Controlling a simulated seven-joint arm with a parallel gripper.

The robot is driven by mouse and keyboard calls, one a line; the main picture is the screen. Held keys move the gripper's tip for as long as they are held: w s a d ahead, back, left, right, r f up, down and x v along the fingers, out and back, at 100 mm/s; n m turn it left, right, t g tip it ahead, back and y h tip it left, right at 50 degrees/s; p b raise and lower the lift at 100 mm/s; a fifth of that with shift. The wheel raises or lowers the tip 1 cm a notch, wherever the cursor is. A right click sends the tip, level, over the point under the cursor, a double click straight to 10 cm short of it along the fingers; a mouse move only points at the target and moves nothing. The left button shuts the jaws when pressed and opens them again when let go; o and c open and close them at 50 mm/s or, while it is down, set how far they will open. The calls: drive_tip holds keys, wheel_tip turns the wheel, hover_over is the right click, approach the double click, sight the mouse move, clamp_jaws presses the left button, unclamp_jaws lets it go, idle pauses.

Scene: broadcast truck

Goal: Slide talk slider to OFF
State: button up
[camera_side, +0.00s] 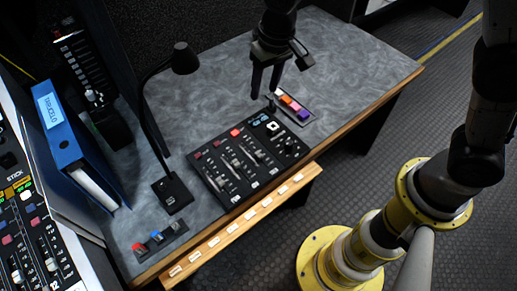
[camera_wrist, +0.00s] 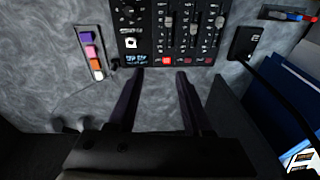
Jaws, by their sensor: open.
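The black control panel (camera_side: 215,178) lies on the grey desk, with several sliders side by side; it also shows at the top of the wrist view (camera_wrist: 146,40). In the wrist view, three slider knobs stand in a row: a left one (camera_wrist: 168,22), a middle one (camera_wrist: 193,28) and a right one (camera_wrist: 219,20). Their labels are too small to read, so I cannot tell which is the talk slider. My gripper (camera_side: 264,93) is open and empty above the desk, behind the panel. Its fingers (camera_wrist: 159,73) are apart and clear of the sliders.
A blue binder (camera_side: 58,130) and another console (camera_side: 30,245) stand farther left. A small red-and-blue button box (camera_side: 158,238) sits near the front edge. The back desk is clear.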

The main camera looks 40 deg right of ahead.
drive_tip(key=n+g, duration=0.1)
hover_over(259, 154)
wheel_tip(259, 154, down, 8)
drive_tip(key=shift+h, duration=0.3)
wheel_tip(259, 154, down, 13)
drive_tip(key=shift+w+r, duration=0.1)
drive_tip(key=shift+r, duration=0.1)
clamp_jaws()
idle(1.1)
